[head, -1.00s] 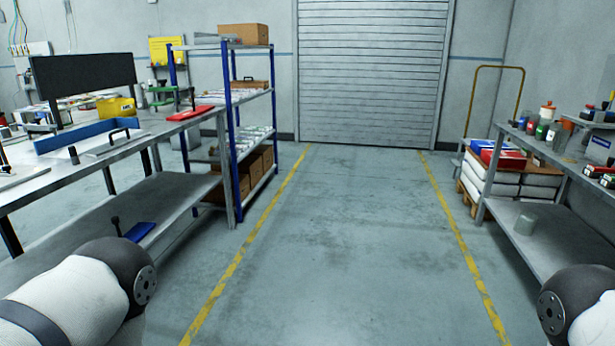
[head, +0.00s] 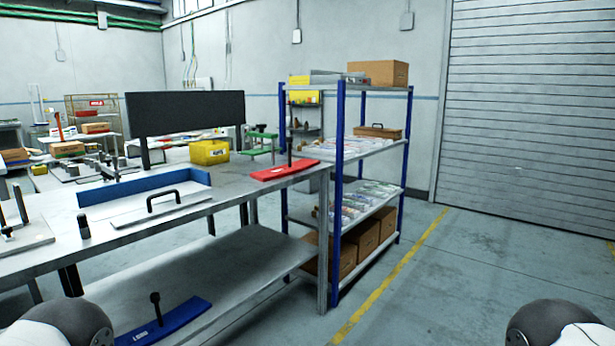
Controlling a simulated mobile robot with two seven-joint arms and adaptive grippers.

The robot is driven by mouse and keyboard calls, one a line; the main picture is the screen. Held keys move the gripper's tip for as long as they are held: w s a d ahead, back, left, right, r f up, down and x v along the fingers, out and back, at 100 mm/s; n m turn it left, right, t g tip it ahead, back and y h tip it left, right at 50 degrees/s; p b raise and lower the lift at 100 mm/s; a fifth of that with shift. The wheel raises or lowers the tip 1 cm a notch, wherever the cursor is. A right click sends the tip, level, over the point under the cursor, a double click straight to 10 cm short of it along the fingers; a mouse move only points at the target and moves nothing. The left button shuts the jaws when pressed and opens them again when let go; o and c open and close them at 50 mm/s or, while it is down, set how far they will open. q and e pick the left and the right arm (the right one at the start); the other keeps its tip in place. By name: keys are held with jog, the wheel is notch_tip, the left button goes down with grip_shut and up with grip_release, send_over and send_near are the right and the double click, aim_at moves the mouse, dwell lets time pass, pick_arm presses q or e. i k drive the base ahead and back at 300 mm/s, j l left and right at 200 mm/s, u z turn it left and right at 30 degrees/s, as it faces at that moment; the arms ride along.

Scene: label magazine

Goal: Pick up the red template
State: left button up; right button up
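The red template (head: 284,171) is a flat red plate with an upright dark handle. It lies on the right end of the metal workbench (head: 250,196) at the left, near the blue-posted shelf. Only the upper ends of my two arms show at the bottom corners of the head view. Both grippers are out of view, and the red template stands well ahead of me with nothing of mine near it.
A blue template (head: 166,322) with a dark knob lies on the bench's lower shelf. A yellow bin (head: 209,152), a blue-edged tray with a black handle (head: 145,196) and a black panel (head: 186,112) are on the bench. The shelf rack (head: 338,190) stands beside it. The floor (head: 450,290) at right is clear.

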aim_at(298, 167)
jog(key=i+l+u, duration=0.1)
jog(key=u, duration=0.3)
jog(key=i+l+u, duration=0.1)
jog(key=u, duration=0.3)
jog(key=l+u, duration=0.2)
jog(key=u, duration=3.4)
jog(key=z, duration=4.15)
jog(key=i+l+u, duration=0.45)
jog(key=i+l, duration=0.15)
jog(key=i+l+u, duration=0.2)
jog(key=i+l, duration=0.15)
jog(key=i+l+u, duration=0.2)
jog(key=l, duration=0.25)
jog(key=i+l+u, duration=0.25)
jog(key=l, duration=0.25)
